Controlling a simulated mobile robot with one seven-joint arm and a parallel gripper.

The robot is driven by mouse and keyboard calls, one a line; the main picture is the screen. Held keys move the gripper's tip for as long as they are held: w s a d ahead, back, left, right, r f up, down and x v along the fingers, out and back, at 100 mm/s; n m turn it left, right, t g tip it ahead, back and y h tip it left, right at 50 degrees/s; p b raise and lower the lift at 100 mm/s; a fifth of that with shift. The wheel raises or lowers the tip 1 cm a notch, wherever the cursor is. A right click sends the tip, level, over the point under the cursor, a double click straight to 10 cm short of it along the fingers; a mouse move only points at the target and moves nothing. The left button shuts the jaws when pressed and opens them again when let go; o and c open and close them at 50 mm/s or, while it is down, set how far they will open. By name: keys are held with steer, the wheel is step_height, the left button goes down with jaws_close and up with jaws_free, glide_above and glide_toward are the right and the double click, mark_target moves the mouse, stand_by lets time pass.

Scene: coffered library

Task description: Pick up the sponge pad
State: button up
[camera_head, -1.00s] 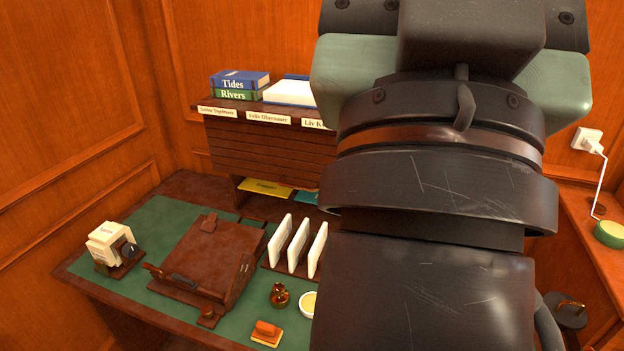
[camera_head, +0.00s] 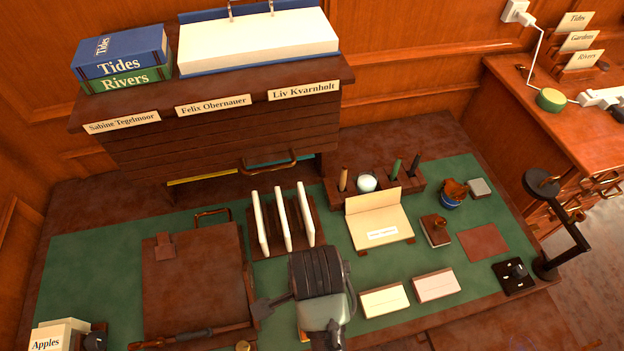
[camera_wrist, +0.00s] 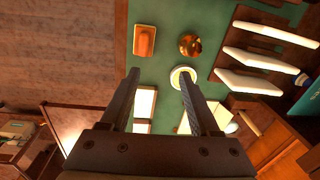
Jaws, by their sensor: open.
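A small round white dish with a pale top, which I take to be the sponge pad (camera_wrist: 183,71), lies on the green desk top in the wrist view. My gripper (camera_wrist: 160,78) is open, with nothing between its fingers. The tip of its right finger overlaps the lower edge of the pad in that view; I cannot tell the gap in depth. In the head view my arm comes down over the desk's front and hides the pad and the fingertips.
Around the pad are a brass pot (camera_wrist: 190,45), a wooden block (camera_wrist: 145,41) and upright white slabs (camera_head: 281,219). A brown leather case (camera_head: 195,280) lies left and a cream card holder (camera_head: 380,222) stands right. The shelf unit (camera_head: 215,128) rises behind.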

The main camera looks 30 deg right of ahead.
steer(key=shift+m+g, duration=0.4)
steer(key=shift+g, duration=0.1)
steer(key=s+f, duration=0.1)
steer(key=f, duration=0.4)
steer(key=s+f, duration=0.1)
steer(key=f, duration=0.2)
steer(key=shift+s+a+f, duration=0.1)
steer(key=shift+s+a, duration=0.1)
steer(key=shift+s, duration=0.1)
steer(key=shift+w+a+f, duration=0.15)
steer(key=shift+f, duration=1.3)
steer(key=shift+w+a+f, duration=0.1)
steer(key=shift+w+f, duration=0.05)
steer(key=shift+f, duration=1.3)
jaws_close()
